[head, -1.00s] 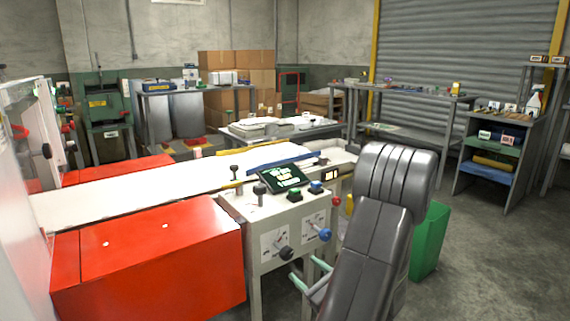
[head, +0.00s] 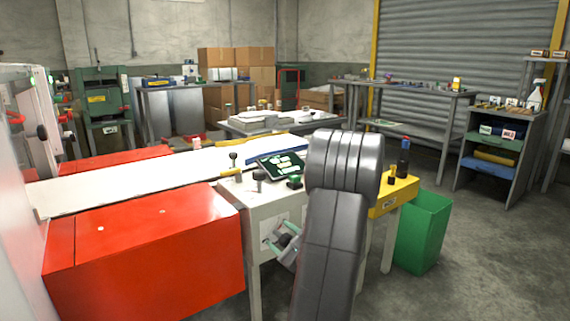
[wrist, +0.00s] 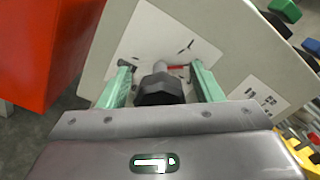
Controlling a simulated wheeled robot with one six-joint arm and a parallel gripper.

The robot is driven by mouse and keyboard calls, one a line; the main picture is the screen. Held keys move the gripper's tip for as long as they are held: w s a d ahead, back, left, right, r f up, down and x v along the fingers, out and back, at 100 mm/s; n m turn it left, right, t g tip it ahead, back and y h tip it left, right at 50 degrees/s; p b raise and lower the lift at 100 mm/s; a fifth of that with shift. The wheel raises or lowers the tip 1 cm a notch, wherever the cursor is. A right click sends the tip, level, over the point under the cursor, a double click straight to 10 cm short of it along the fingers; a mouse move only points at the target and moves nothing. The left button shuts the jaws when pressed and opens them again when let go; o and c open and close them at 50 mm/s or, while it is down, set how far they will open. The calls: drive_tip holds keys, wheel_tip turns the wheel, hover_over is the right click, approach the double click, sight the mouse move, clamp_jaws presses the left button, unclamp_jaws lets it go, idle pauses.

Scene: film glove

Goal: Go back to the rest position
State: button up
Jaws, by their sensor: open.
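My gripper (head: 282,238) is open in front of the white control cabinet (head: 238,198), low on its front face. In the wrist view, its two green fingers (wrist: 160,70) stand on either side of a black knob (wrist: 158,91), with gaps on both sides. Nothing is gripped. The knob sits before a white label plate (wrist: 165,38) with a small red mark. In the head view my dark grey arm rises at the middle and hides the right part of the cabinet front, including any other knobs there.
A red box-shaped guard (head: 150,245) stands left of the cabinet, beside a long white bed (head: 130,182). A yellow stand (head: 397,193) and a green bin (head: 424,232) are right of my arm. A shelf unit (head: 497,150) stands farther right. The floor at right is clear.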

drive_tip(key=n+b, duration=0.1)
drive_tip(key=n, duration=0.2)
drive_tip(key=shift+f+n+b, duration=0.1)
drive_tip(key=shift+n+b, duration=0.25)
drive_tip(key=shift+n, duration=0.05)
drive_tip(key=n+b, duration=0.1)
drive_tip(key=n, duration=1.1)
drive_tip(key=shift+p, duration=0.4)
